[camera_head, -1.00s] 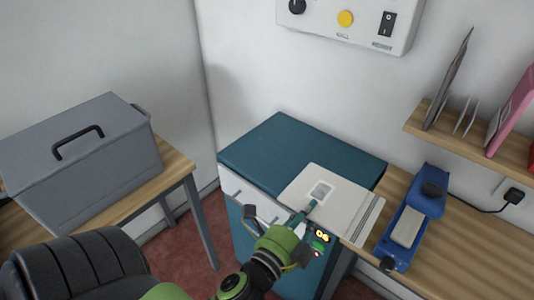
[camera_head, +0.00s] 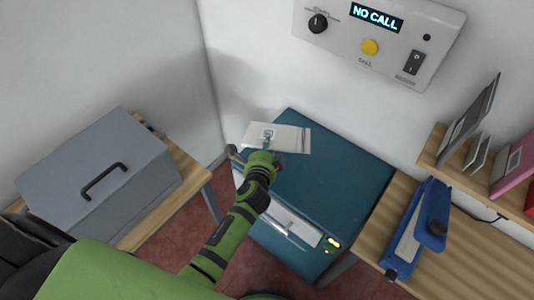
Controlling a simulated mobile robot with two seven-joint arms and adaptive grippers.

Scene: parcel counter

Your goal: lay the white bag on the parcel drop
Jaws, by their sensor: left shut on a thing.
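The white bag (camera_head: 290,138), flat with a small square label, is over the back left part of the teal cabinet (camera_head: 335,185). My left gripper (camera_head: 267,147) is shut on the bag near its label, with the arm reaching up from below. I cannot tell whether the bag touches the teal top or hangs just above it. A grey box (camera_head: 95,175) with a dark handle stands on a wooden table at the left. No label shows which of these is the parcel drop. My right gripper is out of view.
A blue sealer-like device (camera_head: 422,228) lies on the wooden counter (camera_head: 460,265) at the right. A shelf (camera_head: 475,178) with upright flat items is above it. A wall panel (camera_head: 380,40) reads "NO CALL". The right part of the teal top is clear.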

